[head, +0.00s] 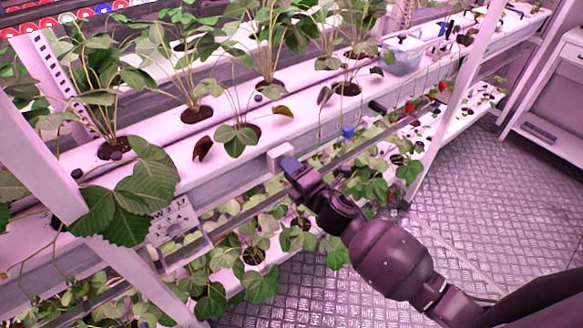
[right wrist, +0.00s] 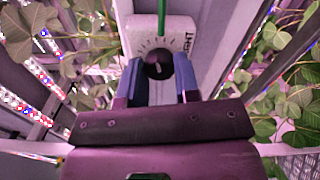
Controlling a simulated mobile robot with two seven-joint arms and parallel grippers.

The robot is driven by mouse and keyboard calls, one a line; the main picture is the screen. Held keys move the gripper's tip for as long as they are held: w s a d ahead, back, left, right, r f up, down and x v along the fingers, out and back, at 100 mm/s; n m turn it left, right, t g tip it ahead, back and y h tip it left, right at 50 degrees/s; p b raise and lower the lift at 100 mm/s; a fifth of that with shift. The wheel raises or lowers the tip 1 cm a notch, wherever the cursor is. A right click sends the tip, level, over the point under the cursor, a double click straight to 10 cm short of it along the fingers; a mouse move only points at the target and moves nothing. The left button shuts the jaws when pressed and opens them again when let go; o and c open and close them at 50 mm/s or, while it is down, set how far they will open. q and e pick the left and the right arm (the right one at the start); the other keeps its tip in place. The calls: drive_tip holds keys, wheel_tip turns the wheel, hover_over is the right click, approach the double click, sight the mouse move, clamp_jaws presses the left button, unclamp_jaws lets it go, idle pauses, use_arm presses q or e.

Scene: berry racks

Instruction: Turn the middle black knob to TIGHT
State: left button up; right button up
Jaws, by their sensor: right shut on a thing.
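The black knob (right wrist: 158,63) sits on a white plate (right wrist: 183,30) with a dial of marks and the word "TIGHT", partly cut off, at the plate's right side in the right wrist view. My right gripper (right wrist: 158,72) is shut on the knob, with a blue-tipped finger on each side of it. In the head view my right gripper (head: 289,165) reaches the front of the white rack at a small white block (head: 277,158); the knob itself is hidden there. My left gripper is not in view.
Another labelled plate (head: 174,222) is on the rack's front at lower left. Strawberry plants (head: 238,138) grow along the white gutter (head: 205,128), and leaves hang near my right arm. A slanted white post (head: 452,95) stands right of it. The metal floor (head: 480,215) at right is clear.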

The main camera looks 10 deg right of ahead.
drive_tip(key=m+p, duration=0.1)
drive_tip(key=m, duration=0.4)
drive_tip(key=shift+m+p, duration=0.3)
idle(0.4)
drive_tip(key=o, duration=0.9)
drive_tip(key=v, duration=1)
drive_tip(key=shift+s+d, duration=0.2)
drive_tip(key=shift+s, duration=0.15)
